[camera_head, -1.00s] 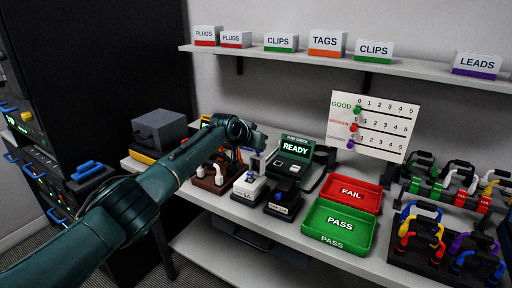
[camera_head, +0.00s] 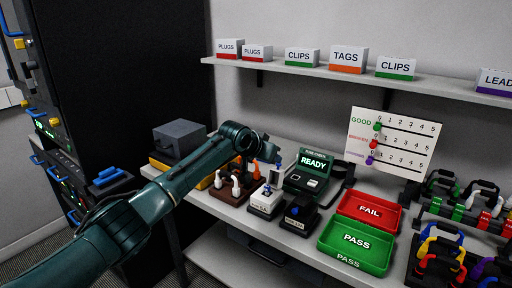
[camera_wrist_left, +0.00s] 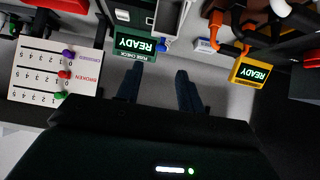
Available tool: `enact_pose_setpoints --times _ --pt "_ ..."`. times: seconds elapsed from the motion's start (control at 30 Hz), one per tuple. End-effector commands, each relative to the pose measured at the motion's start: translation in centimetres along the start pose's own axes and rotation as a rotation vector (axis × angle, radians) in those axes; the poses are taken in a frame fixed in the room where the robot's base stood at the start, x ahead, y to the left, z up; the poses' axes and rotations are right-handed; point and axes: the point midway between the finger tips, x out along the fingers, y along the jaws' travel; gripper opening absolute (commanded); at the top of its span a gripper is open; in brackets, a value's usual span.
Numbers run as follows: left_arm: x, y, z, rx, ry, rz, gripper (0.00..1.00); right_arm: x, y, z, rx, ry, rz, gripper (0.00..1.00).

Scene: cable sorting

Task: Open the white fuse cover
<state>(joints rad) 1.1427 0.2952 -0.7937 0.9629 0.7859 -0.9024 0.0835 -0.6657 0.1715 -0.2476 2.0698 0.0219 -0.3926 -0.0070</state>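The white fuse box (camera_head: 265,203) stands on the bench with a blue part on top. A pale upright piece (camera_head: 275,176) shows at its back; I cannot tell whether this is the cover raised. A white box-like part with a grey middle (camera_wrist_left: 169,14) shows at the top of the left wrist view, with a blue knob (camera_wrist_left: 164,45) near it. My left gripper (camera_head: 272,156) is just above and behind the fuse box. In the left wrist view its two fingers (camera_wrist_left: 157,84) are apart with nothing between them. My right gripper is in neither view.
A dark fuse box (camera_head: 298,216) stands right beside the white one. The green fuse checker (camera_head: 306,181) reads READY behind them. A brown plug block (camera_head: 232,194) is to the left. Red FAIL (camera_head: 369,209) and green PASS (camera_head: 355,242) trays lie to the right.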

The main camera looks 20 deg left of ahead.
Motion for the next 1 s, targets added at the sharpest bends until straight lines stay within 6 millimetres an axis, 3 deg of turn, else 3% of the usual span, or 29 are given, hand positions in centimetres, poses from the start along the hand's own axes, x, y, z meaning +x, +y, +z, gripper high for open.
enact_pose_setpoints --times 0.5,0.9,1.0 --pt "-7.7 0.0 0.0 0.001 0.002 -0.001 0.38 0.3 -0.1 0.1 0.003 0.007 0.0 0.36" --pt "-8.7 0.0 0.0 -0.001 0.001 -0.001 0.38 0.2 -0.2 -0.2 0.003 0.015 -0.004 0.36" --pt "-8.7 -0.1 -0.2 0.01 0.011 -0.007 0.31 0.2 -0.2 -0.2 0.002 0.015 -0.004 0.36"
